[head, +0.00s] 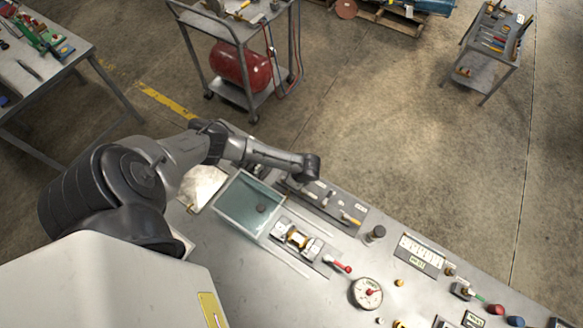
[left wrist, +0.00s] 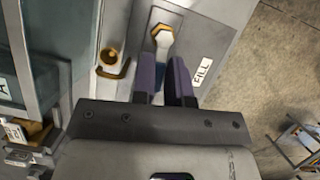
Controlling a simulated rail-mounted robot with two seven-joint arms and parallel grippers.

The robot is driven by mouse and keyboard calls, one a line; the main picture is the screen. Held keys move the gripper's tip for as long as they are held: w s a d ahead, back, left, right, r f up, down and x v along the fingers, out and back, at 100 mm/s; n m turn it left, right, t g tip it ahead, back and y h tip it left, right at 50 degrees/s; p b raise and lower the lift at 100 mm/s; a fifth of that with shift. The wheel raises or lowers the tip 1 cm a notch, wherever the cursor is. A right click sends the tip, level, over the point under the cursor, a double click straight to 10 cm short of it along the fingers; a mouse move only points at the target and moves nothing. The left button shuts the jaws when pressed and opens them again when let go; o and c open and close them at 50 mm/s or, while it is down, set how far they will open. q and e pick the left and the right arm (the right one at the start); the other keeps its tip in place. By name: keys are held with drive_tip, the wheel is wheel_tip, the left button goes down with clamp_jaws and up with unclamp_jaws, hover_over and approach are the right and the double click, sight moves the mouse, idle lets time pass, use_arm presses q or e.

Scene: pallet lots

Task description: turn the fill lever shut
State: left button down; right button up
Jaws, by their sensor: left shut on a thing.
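In the left wrist view the fill lever (left wrist: 161,45) has a yellow-orange end and a pale stem. It stands at a white label reading FILL (left wrist: 203,69) on a grey plate. My left gripper (left wrist: 168,75) has its two dark purplish fingers shut on the lever, with the coloured end showing beyond them. The gripped part is mostly hidden between the fingers. In the head view my left gripper (head: 311,170) is at the far left end of the lever plate (head: 345,221), and the fill lever cannot be made out there. My right gripper is in neither view.
A glass-walled tank (head: 250,205) stands just left of the lever plate. A brass hook-shaped fitting (left wrist: 110,62) is close beside the lever. Open floor lies beyond.

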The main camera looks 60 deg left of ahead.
use_arm(q)
drive_tip(key=shift+s+d+m+t+p, duration=0.15)
drive_tip(key=shift+m+t+p, duration=0.2)
drive_tip(key=shift+m, duration=0.35)
drive_tip(key=c, duration=1.1)
unclamp_jaws()
